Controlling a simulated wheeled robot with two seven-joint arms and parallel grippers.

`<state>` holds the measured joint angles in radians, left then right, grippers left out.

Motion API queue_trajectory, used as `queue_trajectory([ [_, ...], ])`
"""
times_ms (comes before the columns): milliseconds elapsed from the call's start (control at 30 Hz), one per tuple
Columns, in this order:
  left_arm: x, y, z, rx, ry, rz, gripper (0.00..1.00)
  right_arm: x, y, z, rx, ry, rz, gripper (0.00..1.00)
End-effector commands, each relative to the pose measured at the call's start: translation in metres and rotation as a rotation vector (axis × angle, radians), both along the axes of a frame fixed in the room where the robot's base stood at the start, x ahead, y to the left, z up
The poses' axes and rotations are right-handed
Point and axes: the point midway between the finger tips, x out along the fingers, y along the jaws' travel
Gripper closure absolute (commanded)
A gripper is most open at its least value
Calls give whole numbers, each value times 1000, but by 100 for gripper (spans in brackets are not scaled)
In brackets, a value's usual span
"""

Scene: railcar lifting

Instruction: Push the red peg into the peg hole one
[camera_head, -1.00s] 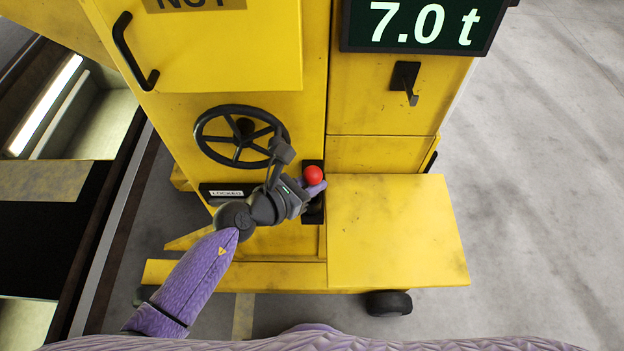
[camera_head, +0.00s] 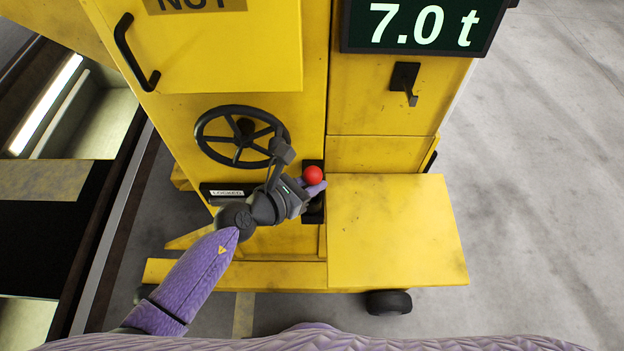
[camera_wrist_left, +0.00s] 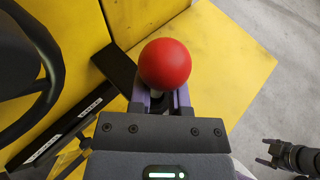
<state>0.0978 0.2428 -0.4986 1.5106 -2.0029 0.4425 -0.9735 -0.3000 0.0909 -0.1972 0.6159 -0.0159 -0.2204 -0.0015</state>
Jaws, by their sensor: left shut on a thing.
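The red peg shows as a red ball-shaped knob (camera_head: 312,175) at a dark slot plate (camera_head: 313,213) on the yellow machine. It also shows large in the left wrist view (camera_wrist_left: 165,63). The peg's lower part is hidden by the fingers. I cannot make out peg hole one. In the left wrist view, a dark gripper (camera_wrist_left: 268,155) at the lower right, apparently my right one, is apart from the machine; its fingers look spread.
A black handwheel (camera_head: 241,136) is just up and left of my left gripper. A label reading LOCKED (camera_head: 227,193) is beside the wrist. A yellow flat block (camera_head: 395,235) is to the right. A display reads 7.0 t (camera_head: 420,24). Grey floor at right is clear.

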Motion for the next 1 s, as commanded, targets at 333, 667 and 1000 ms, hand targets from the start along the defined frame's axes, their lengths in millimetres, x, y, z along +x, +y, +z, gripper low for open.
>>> queue_trajectory([
  [333,0,0,0,0,0,0,100,0,0,1,-1,0,0,17],
  [667,0,0,-8,1,-1,0,100,0,0,-6,-1,1,0,17],
  [1000,0,0,-17,1,0,0,100,-1,-1,-13,-1,3,0,17],
])
